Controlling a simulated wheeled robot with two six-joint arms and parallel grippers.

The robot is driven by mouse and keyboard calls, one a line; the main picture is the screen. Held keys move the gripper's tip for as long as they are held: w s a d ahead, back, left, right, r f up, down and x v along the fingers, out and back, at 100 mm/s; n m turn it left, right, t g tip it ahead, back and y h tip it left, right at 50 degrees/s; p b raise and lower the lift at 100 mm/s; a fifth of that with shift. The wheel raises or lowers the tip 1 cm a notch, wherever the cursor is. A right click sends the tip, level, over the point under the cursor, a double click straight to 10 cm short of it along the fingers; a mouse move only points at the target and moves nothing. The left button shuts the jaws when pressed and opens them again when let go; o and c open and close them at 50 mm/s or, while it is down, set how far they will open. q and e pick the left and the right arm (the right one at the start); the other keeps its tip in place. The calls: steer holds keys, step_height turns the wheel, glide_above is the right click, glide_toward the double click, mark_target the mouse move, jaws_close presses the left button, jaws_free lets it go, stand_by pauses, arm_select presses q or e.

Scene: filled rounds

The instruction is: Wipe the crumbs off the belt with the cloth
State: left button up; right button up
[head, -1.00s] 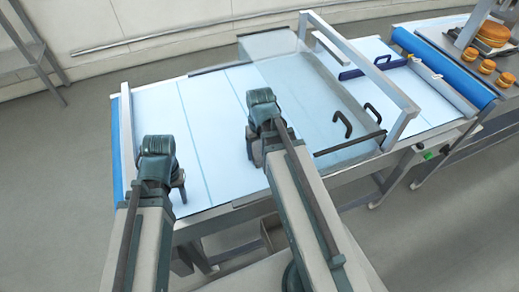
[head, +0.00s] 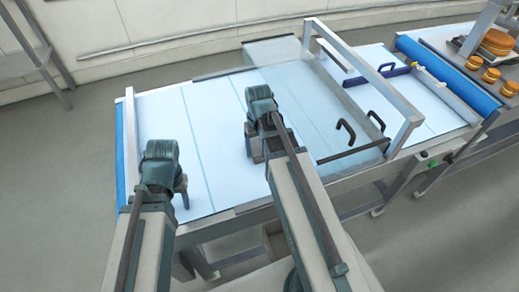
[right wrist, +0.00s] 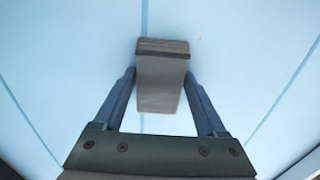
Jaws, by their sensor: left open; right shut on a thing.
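The belt (head: 160,115) is a long pale blue-white surface with thin cross lines, and it also fills the right wrist view (right wrist: 60,60). My right gripper (head: 254,155) is over the middle of the belt. In the right wrist view its two fingers (right wrist: 160,90) are shut on a grey folded piece, the cloth (right wrist: 160,85), which lies at or just above the belt surface. In the head view the cloth is mostly hidden by the gripper. My left gripper (head: 180,196) is open and empty over the belt's near left part.
A clear guard panel with dark handles (head: 345,133) and a metal frame (head: 365,60) stand right of my right gripper. A blue roller (head: 440,70) and several filled rounds (head: 491,75) are at the far right. The belt's left part is clear.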

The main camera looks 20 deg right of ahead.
mark_target(255, 141)
arm_select(q)
steer(key=shift+s+f, duration=0.1)
arm_select(e)
steer(key=shift+w+f, duration=0.1)
steer(key=shift+w, duration=1.2)
steer(key=shift+w, duration=0.1)
steer(key=shift+w+d, duration=0.1)
steer(key=shift+w, duration=1.55)
arm_select(q)
steer(key=shift+r, duration=0.2)
arm_select(e)
steer(key=shift+w+d, duration=0.1)
steer(key=shift+w, duration=1.65)
steer(key=shift+r, duration=0.25)
arm_select(q)
step_height(255, 141, up, 6)
steer(key=p, duration=0.6)
arm_select(e)
step_height(255, 141, up, 6)
